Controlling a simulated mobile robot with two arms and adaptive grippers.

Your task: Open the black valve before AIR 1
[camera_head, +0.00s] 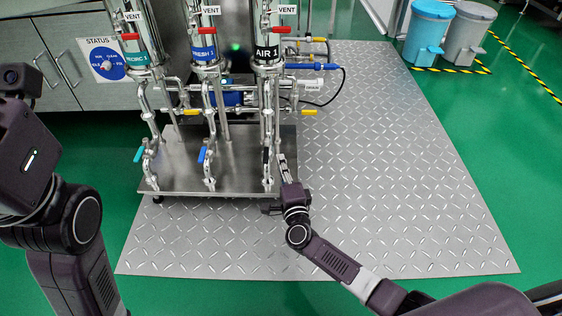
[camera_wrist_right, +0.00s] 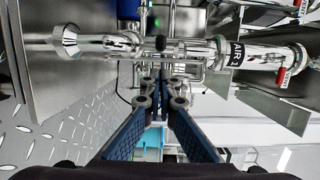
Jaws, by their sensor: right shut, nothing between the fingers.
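The AIR 1 column (camera_head: 268,52) is the rightmost of three labelled columns in the head view. Its steel pipe runs down to the metal base plate. In the right wrist view the AIR 1 label (camera_wrist_right: 238,53) appears sideways on the right. A small black valve handle (camera_wrist_right: 161,43) shows on the horizontal-looking pipe, just beyond my fingertips. My right gripper (camera_head: 282,160) is beside the lower AIR 1 pipe and partly hides the valve area. In the wrist view the right gripper (camera_wrist_right: 164,76) has its fingertips together, with nothing between them. My left gripper is outside the frame.
Teal (camera_head: 139,154) and blue (camera_head: 202,155) valve handles sit low on the neighbouring columns. Red handles are near the tops, and yellow handles are behind. The steel base plate (camera_head: 180,180) stands on diamond-plate flooring (camera_head: 400,180), which is clear to the right.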

